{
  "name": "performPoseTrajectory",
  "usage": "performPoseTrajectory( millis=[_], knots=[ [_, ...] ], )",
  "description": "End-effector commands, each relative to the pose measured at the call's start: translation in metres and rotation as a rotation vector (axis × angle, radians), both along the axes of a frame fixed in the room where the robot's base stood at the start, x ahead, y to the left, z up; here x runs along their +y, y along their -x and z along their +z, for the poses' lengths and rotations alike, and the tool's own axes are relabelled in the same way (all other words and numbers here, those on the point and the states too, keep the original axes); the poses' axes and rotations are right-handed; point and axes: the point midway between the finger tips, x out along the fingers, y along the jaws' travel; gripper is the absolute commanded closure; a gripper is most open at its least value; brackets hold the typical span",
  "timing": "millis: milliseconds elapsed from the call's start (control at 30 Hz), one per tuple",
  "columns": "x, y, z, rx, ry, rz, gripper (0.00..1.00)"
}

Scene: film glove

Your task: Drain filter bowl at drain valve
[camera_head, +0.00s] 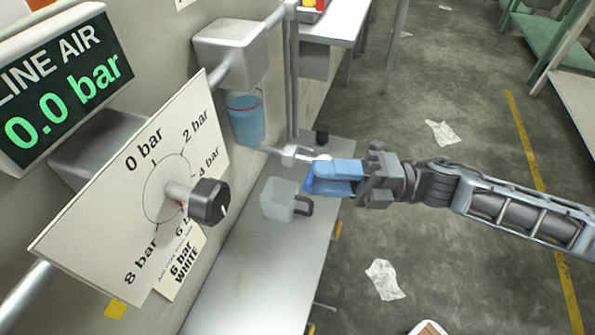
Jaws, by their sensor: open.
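The filter bowl (246,122) is a blue see-through cup with a red line near its top, hanging under a grey housing (230,52) on the wall pipe. A thin pipe runs from near the bowl's bottom to a pale fitting (292,154), which looks like the drain valve. My gripper (312,178), with blue fingers, comes in from the right and is open. Its fingertips are just right of and below the fitting in the picture; I cannot tell whether they touch it. They hide part of what lies behind them.
A clear jug (279,199) with a dark handle stands on the grey bench (255,285), left of my fingers. A dial panel (125,215) with a black knob (209,201) and a display (62,90) reading 0.0 bar are at left. Paper scraps lie on the floor.

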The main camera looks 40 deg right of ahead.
Motion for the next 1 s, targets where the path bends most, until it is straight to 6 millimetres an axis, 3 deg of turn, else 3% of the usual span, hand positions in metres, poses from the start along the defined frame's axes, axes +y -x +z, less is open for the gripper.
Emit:
performPoseTrajectory(
  millis=[100, 300, 667, 1000],
  knots=[
    [0.018, -0.009, 0.004, -0.002, -0.002, 0.004, 0.58],
    [0.035, -0.020, 0.008, -0.001, -0.002, 0.001, 0.58],
    [0.040, -0.024, 0.009, 0.000, -0.001, -0.002, 0.58],
    [0.040, -0.024, 0.008, 0.000, -0.001, -0.002, 0.89]
  ],
)
